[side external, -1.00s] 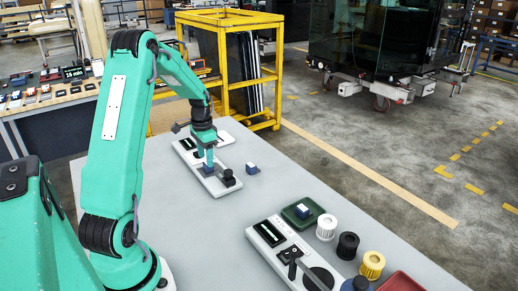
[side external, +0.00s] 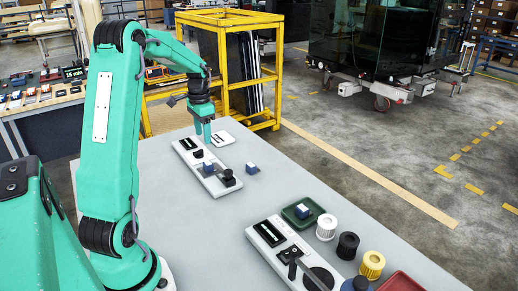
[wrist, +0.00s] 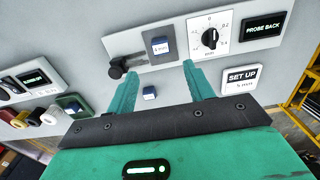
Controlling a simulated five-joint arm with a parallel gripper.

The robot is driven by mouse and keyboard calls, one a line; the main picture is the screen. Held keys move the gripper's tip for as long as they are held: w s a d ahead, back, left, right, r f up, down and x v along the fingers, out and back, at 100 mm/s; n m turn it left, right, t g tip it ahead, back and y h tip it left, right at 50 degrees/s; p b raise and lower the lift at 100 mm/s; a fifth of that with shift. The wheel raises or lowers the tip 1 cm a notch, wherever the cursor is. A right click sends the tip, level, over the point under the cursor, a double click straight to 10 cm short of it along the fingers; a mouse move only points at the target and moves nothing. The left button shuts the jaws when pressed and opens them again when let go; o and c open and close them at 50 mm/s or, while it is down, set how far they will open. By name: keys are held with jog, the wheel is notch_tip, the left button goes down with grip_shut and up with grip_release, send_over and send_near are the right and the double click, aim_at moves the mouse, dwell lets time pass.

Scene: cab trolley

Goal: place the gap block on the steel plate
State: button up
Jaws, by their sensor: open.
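In the side view this block (side external: 208,168) is on the same panel (side external: 190,158). A second blue block (side external: 252,168) lies on the table beside the panel; it also shows in the wrist view (wrist: 149,92). My gripper (side external: 204,143) is open and empty above the panel, its fingers (wrist: 162,70) apart from both blocks.
A display reading PROBE BACK (wrist: 264,29) and a SET UP card (wrist: 240,78) are at the panel's right end. A green tray with a block (side external: 288,213), another panel (side external: 262,238) and several coloured rolls (side external: 348,246) stand nearer. A yellow rack (side external: 272,75) stands behind.

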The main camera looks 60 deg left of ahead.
jog(key=shift+d, duration=0.1)
jog(key=d+r+t+y, duration=0.1)
jog(key=d+r, duration=0.3)
jog(key=d, duration=0.4)
jog(key=d+r+t, duration=0.1)
jog(key=d+r, duration=0.4)
jog(key=d, duration=0.4)
jog(key=s+d+t+h, duration=0.1)
jog(key=s+d+t, duration=0.2)
jog(key=s+d, duration=0.8)
jog(key=d, duration=0.4)
jog(key=shift+s+d+r+t, duration=0.15)
jog(key=shift+r+t, duration=0.15)
jog(key=shift+r, duration=0.05)
jog(key=shift+c, duration=0.4)
